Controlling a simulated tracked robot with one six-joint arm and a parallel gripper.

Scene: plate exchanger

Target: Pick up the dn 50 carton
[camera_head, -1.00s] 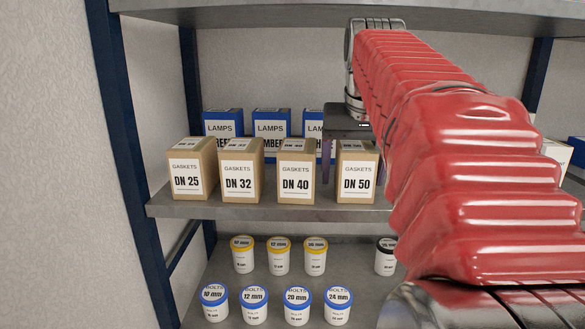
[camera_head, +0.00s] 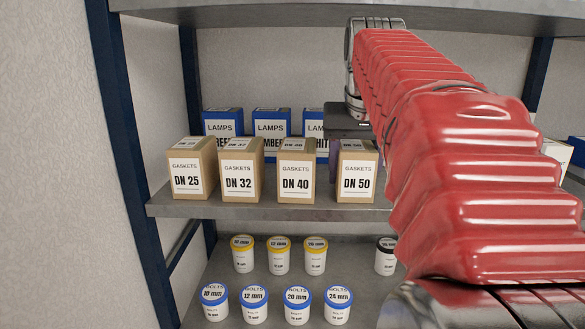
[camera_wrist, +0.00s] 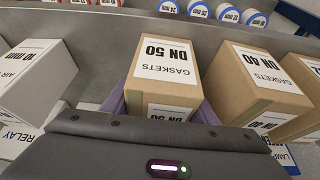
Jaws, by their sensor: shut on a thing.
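The DN 50 carton (camera_head: 356,172) is a brown gaskets box with a white label, at the right end of the carton row on the middle shelf. In the wrist view the DN 50 carton (camera_wrist: 163,75) stands between the purple fingers of my gripper (camera_wrist: 165,104).
The DN 40 carton (camera_head: 296,171) stands close to the left, with the DN 32 (camera_head: 241,170) and DN 25 (camera_head: 187,170) cartons beyond. Blue lamps boxes (camera_head: 270,124) stand behind. A white box (camera_wrist: 32,80) is on the other side. Bolt tubs (camera_head: 297,305) fill the lower shelf.

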